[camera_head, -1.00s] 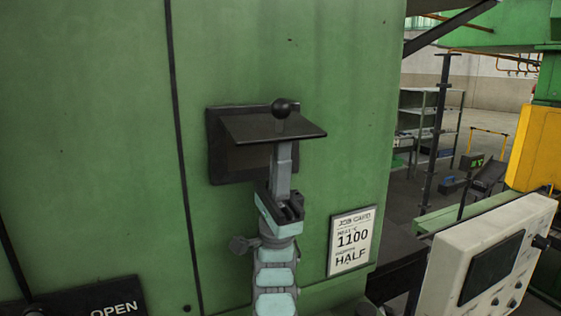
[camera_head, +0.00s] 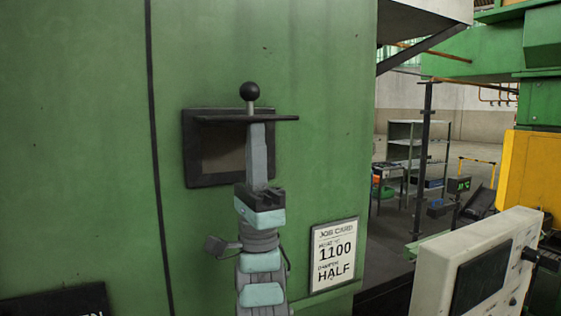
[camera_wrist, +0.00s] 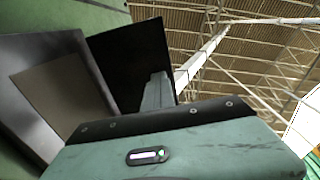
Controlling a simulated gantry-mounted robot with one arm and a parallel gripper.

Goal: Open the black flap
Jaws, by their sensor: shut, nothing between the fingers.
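The black flap (camera_head: 280,118) stands out from its dark frame (camera_head: 194,168) on the green wall, seen nearly edge-on and about level. Its black ball knob (camera_head: 249,91) points up. Below it the frame's brownish recess (camera_head: 223,150) is uncovered, partly hidden by my gripper. My gripper (camera_head: 257,127) is shut and empty, its fingers pointing up with the tips at the flap's underside. In the wrist view the fingers (camera_wrist: 158,90) reach up against the dark flap (camera_wrist: 128,58), with the recess (camera_wrist: 66,93) at the left.
A job card (camera_head: 334,257) reading 1100 and HALF is on the wall to the lower right. A pale control box (camera_head: 430,277) stands at the right front. A dark sign (camera_head: 55,303) is at the lower left. Shelving (camera_head: 405,145) stands far behind at the right.

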